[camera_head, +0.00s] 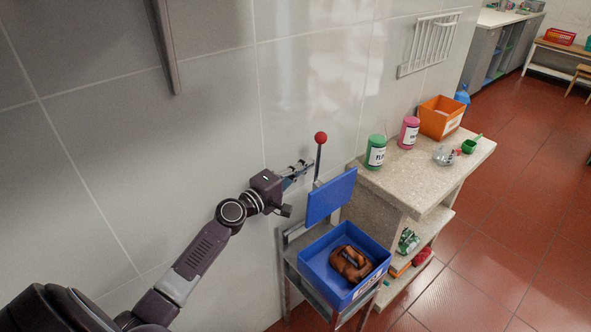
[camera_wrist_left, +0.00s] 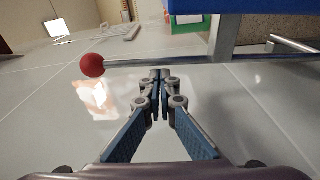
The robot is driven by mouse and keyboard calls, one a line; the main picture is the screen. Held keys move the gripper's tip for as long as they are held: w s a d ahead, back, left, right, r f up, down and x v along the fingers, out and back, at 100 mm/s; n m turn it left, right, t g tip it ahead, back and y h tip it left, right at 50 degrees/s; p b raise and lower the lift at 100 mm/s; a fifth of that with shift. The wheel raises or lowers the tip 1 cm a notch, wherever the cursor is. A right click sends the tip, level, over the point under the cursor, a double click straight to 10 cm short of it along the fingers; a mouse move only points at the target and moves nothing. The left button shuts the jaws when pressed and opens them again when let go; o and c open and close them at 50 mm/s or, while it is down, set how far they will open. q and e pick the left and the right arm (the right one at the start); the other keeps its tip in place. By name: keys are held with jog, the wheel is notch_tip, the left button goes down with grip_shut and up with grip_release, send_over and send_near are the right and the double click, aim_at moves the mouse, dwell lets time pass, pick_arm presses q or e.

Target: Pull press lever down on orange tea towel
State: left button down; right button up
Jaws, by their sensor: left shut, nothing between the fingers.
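The press lever is a thin dark rod (camera_head: 318,163) topped by a red ball (camera_head: 320,138), upright in the head view. In the left wrist view the red ball (camera_wrist_left: 92,65) is at left and the rod (camera_wrist_left: 185,62) runs right from it. A flat blue press plate (camera_head: 331,197) is tilted above a blue bin (camera_head: 370,286). The orange-brown tea towel (camera_head: 350,262) lies crumpled in the bin. My left gripper (camera_head: 306,166) is shut and empty, close beside the rod below the ball. In the left wrist view its fingertips (camera_wrist_left: 160,76) are near the rod; I cannot tell whether they touch.
A tiled wall (camera_head: 210,130) runs close behind the press. A stone-topped counter (camera_head: 405,170) stands to its right with a green jar (camera_head: 376,152), a pink jar (camera_head: 408,133), an orange box (camera_head: 440,118) and a green scoop (camera_head: 470,145). Red floor is clear at right.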

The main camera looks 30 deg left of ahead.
pick_arm(q)
jog(key=shift+w+d, duration=0.1)
jog(key=shift+w, duration=0.4)
jog(key=s+d+f+m+b, duration=0.2)
jog(key=s+d+f+m, duration=0.1)
jog(key=d, duration=0.5)
jog(key=s+d+f+m+h+b, duration=0.1)
jog(key=s+d+f+m+b, duration=0.2)
jog(key=d+f+m, duration=0.2)
jog(key=shift+d+t, duration=0.3)
jog(key=shift+d, duration=1.55)
